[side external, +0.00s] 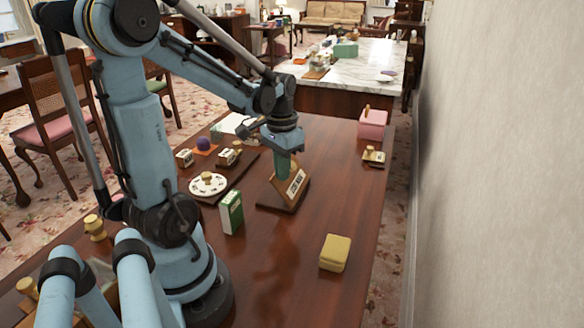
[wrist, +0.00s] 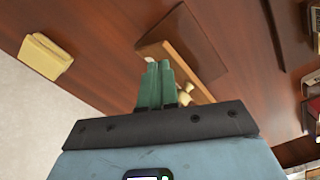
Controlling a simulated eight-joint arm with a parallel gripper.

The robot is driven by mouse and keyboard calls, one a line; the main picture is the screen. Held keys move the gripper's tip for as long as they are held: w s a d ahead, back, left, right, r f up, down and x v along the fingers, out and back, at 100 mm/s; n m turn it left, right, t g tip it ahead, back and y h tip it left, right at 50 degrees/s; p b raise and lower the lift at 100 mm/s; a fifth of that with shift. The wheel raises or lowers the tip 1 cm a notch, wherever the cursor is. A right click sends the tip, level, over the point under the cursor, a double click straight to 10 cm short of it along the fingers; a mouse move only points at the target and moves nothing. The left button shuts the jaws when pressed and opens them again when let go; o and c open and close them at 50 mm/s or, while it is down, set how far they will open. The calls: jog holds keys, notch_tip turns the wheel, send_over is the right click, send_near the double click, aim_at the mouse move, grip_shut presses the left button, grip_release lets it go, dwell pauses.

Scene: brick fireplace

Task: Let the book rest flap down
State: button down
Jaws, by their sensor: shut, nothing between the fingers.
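The book rest (side external: 297,190) is a small wooden stand on the dark table, with a slanted flap bearing a white label above a flat base. The flap is raised and leaning. My gripper (side external: 283,174) is shut and empty, its green fingers pointing down right at the flap's upper part; whether they touch it is unclear. In the wrist view the shut fingers (wrist: 156,66) overlap the light wooden book rest (wrist: 190,66) and hide part of it.
A green box (side external: 231,212) stands left of the book rest, near a white dial (side external: 208,184) on a dark board. A yellow box (side external: 335,253) lies front right, also in the wrist view (wrist: 45,55). A pink box (side external: 372,124) is at the back right. The table right of the rest is clear.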

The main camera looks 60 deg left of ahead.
aim_at(267, 199)
jog(key=shift+s+a+f, duration=0.1)
jog(key=shift+a, duration=0.05)
jog(key=shift+s+a+f, duration=0.15)
jog(key=shift+s+a, duration=0.05)
jog(key=shift+s+a+f, duration=0.3)
jog(key=shift+s, duration=0.05)
dwell(0.5)
jog(key=shift+s+a+f, duration=0.25)
jog(key=shift+f, duration=0.2)
jog(key=shift+s+a+f, duration=0.25)
jog(key=shift+f, duration=0.15)
dwell(0.8)
jog(key=shift+s+a+f, duration=0.2)
jog(key=shift+f, duration=0.55)
jog(key=shift+s+a+f, duration=0.2)
jog(key=shift+f, duration=0.5)
dwell(0.7)
notch_tip(267, 199, up, 9)
dwell(1.2)
jog(key=shift+d, duration=0.1)
